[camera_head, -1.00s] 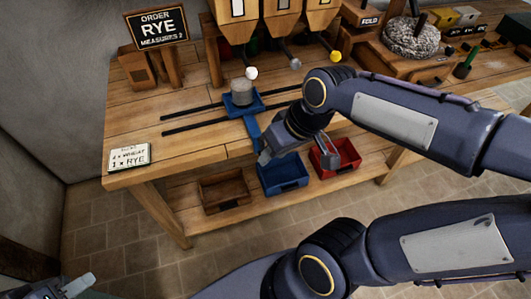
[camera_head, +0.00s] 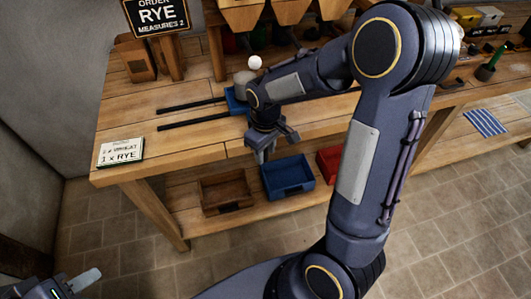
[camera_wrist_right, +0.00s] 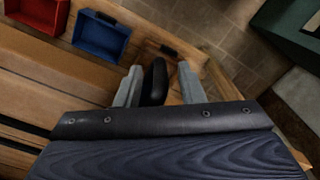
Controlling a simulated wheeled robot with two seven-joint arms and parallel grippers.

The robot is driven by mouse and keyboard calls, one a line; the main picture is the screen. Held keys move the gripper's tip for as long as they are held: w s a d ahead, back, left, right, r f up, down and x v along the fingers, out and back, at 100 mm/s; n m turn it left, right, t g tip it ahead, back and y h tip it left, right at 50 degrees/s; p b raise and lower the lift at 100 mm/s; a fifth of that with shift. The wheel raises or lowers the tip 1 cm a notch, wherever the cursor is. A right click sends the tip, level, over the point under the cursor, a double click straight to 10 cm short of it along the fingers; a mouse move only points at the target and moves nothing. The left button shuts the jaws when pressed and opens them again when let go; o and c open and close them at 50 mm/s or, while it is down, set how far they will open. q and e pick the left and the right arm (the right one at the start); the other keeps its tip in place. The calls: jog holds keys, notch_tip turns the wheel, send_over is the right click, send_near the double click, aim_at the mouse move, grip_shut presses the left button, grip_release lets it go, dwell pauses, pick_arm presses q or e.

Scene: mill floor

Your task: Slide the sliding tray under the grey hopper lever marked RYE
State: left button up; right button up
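The blue sliding tray (camera_head: 232,104) sits on dark rails on the bench, below the white-knobbed lever (camera_head: 255,62). A grey cup (camera_head: 241,78) stands on it. My right arm hides the tray's right part, its blue handle and the grey lever; no RYE mark on a lever is readable. My right gripper (camera_head: 272,146) points down at the bench's front edge, in front of the tray. In the right wrist view its two grey fingers (camera_wrist_right: 160,80) are apart, with a black piece between them; a grip cannot be seen. My left gripper (camera_head: 66,288) is at the bottom left, partly cut off.
Below the bench top are a brown bin (camera_head: 226,190), a blue bin (camera_head: 287,176) and a red bin (camera_head: 329,164). A RYE order sign (camera_head: 157,15) stands at the back and a white card (camera_head: 120,151) at the left. The rails (camera_head: 190,105) left of the tray are clear.

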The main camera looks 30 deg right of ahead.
jog(key=shift+f, duration=0.7)
grip_shut()
jog(key=s+d, duration=0.3)
jog(key=d, duration=0.8)
jog(key=shift+d, duration=0.35)
grip_release()
